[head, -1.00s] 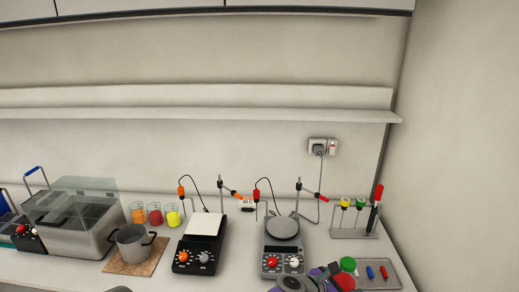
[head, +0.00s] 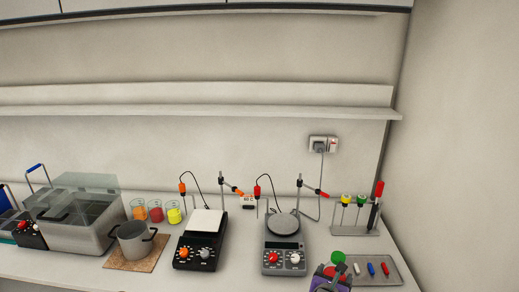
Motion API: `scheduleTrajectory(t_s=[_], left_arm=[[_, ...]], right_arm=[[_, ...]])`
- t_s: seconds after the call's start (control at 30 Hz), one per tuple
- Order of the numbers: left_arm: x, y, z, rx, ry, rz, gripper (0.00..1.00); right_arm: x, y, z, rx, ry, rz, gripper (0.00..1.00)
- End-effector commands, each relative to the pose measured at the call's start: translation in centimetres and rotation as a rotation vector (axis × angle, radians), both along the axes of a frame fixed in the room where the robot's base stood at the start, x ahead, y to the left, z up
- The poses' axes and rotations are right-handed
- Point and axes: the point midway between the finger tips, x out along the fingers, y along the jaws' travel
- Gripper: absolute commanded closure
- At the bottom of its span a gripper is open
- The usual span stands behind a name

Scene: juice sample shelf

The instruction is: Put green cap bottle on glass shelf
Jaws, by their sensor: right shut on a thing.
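The green cap bottle (head: 338,257) is at the bottom right, its round green cap just above my right gripper (head: 332,273). A red patch shows right below the cap; I cannot tell whether it is the bottle's body or another thing. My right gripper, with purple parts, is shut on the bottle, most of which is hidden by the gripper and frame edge. A long pale shelf (head: 200,113) runs along the wall above the counter and is bare; it does not look clearly like glass. My left gripper is out of view.
Left of the gripper stand a scale with a round plate (head: 283,226) and a black device (head: 200,250). A metal tray (head: 395,280) with small pens lies at right. Behind it is a rack (head: 355,230). Beakers (head: 155,212), a pot (head: 133,238) and a bath (head: 75,232) stand left.

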Motion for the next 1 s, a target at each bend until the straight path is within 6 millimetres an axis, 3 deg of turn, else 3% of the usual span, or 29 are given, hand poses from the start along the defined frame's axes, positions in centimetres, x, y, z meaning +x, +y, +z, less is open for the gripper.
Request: scheduleTrajectory(t_s=[0.4,0.77,1.0], left_arm=[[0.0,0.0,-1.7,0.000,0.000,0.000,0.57],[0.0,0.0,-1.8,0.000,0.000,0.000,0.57],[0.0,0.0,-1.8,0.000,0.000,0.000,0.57]], right_arm=[[-0.4,3.8,-0.7,0.003,-0.004,0.426,0.80],[-0.6,4.5,-0.6,0.004,-0.003,0.487,0.80],[-1.8,4.5,-5.2,0.003,0.004,0.485,0.80]])
